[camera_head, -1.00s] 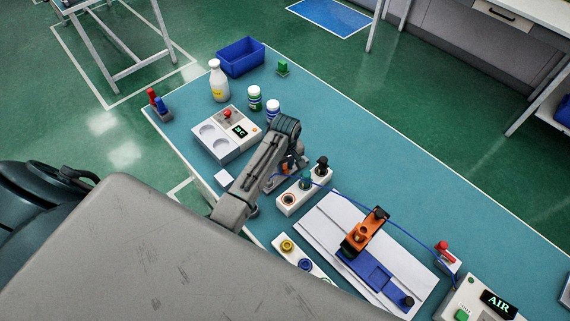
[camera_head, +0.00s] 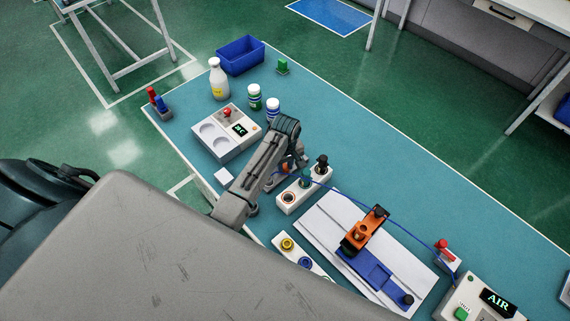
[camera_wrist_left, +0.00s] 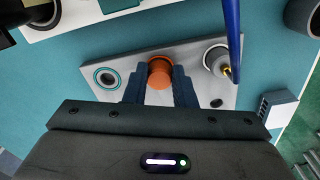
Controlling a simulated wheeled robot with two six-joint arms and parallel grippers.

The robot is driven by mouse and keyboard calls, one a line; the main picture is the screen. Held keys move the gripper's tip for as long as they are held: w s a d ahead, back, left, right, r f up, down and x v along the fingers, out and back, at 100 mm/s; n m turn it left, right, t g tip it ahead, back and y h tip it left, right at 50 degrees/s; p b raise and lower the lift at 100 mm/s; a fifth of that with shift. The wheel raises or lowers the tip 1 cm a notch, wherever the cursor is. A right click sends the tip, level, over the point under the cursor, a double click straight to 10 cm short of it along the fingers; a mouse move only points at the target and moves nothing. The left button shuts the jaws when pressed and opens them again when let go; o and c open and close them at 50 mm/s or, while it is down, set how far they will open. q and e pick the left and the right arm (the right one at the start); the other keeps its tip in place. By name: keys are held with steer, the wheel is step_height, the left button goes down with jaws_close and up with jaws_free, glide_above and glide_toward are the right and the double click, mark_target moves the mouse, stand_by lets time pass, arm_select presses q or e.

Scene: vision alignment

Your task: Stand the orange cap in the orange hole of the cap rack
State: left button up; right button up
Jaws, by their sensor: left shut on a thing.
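The orange cap (camera_wrist_left: 160,72) is between the fingers of my left gripper (camera_wrist_left: 158,88), which is shut on it. It is over or in a long grey block (camera_wrist_left: 190,55) with a teal-ringed hole (camera_wrist_left: 107,77); I cannot tell whether it is lifted clear. In the head view my left gripper (camera_head: 286,169) is partly hidden by its own arm. My right gripper is not in view.
A blue cable (camera_head: 400,217) runs from near the gripper across to the air box (camera_head: 480,300). A blue fixture with an orange clamp (camera_head: 362,232) lies on white boards. A panel (camera_head: 225,133), bottles (camera_head: 218,80) and a blue bin (camera_head: 240,57) stand behind.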

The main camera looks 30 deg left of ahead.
arm_select(q)
steer(key=shift+f, duration=0.1)
steer(key=o, duration=1.4)
steer(key=shift+r, duration=3.55)
